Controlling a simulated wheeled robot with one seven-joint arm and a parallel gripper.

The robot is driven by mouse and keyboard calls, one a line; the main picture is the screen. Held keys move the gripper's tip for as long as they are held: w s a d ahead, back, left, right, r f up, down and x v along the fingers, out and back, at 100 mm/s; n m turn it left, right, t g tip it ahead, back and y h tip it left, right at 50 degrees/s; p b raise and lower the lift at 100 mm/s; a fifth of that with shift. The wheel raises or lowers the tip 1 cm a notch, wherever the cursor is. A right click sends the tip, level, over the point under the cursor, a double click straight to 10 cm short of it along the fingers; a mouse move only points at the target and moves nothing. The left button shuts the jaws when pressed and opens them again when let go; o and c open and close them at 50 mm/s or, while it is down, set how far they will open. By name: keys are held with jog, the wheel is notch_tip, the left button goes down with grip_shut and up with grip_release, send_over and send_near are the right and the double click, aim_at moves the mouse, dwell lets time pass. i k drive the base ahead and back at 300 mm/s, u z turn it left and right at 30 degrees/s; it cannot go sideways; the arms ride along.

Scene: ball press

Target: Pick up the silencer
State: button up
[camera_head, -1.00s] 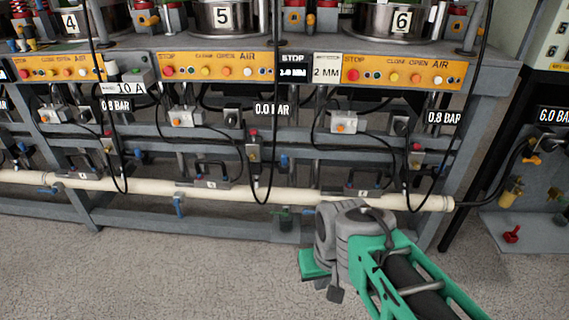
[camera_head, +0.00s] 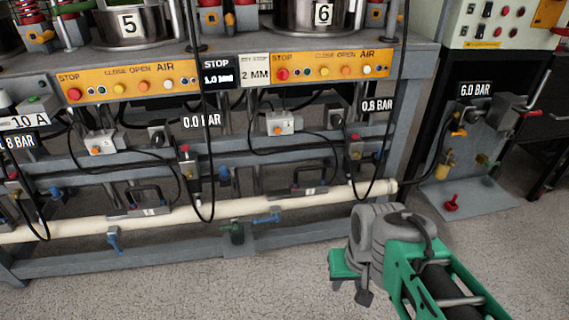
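I cannot make out a part that is clearly the silencer. Small fittings that I cannot name for sure are at the air station on the right: a brass-coloured part (camera_head: 443,172) and a red part (camera_head: 452,203) low on its grey base plate. The end of my green and grey arm reaches in from the bottom right, over the floor in front of the press bench. My gripper's fingertips do not show clearly, and I see nothing held. It is apart from the bench and the air station.
The press bench (camera_head: 320,225) with a cream pipe (camera_head: 90,226) along its low front fills the left and middle. Blue valve handles (camera_head: 114,243) and hanging black cables stick out in front. The speckled floor (camera_head: 200,290) before it is clear.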

aim_at(223, 170)
jog(key=z, duration=0.85)
jog(key=i, duration=1)
jog(key=u, duration=4.45)
